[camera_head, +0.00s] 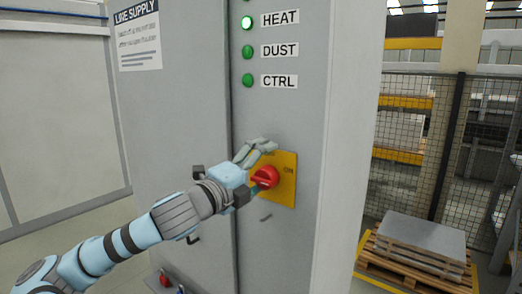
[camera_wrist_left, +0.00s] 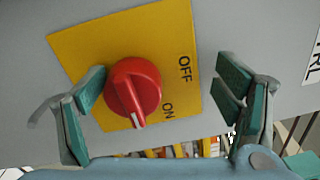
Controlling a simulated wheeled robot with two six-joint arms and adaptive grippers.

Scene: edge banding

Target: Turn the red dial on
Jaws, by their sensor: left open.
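The red dial (camera_head: 266,177) sits on a yellow plate (camera_head: 286,190) on the grey cabinet's front. In the left wrist view the dial (camera_wrist_left: 133,85) shows a white pointer mark toward the picture's bottom, on the ON side of the plate (camera_wrist_left: 85,50). The words OFF and ON stand to its right there. My left gripper (camera_head: 258,168) is open at the dial. In the wrist view its fingers (camera_wrist_left: 165,98) lie either side of the dial, the left finger much closer. Whether it touches cannot be told. My right gripper is out of view.
Green lamps (camera_head: 247,51) labelled HEAT, DUST and CTRL are on the cabinet (camera_head: 190,110) above the dial. A LINE SUPPLY sign (camera_head: 138,35) is at upper left. A mesh fence (camera_head: 440,150) and a pallet with panels (camera_head: 420,240) stand to the right.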

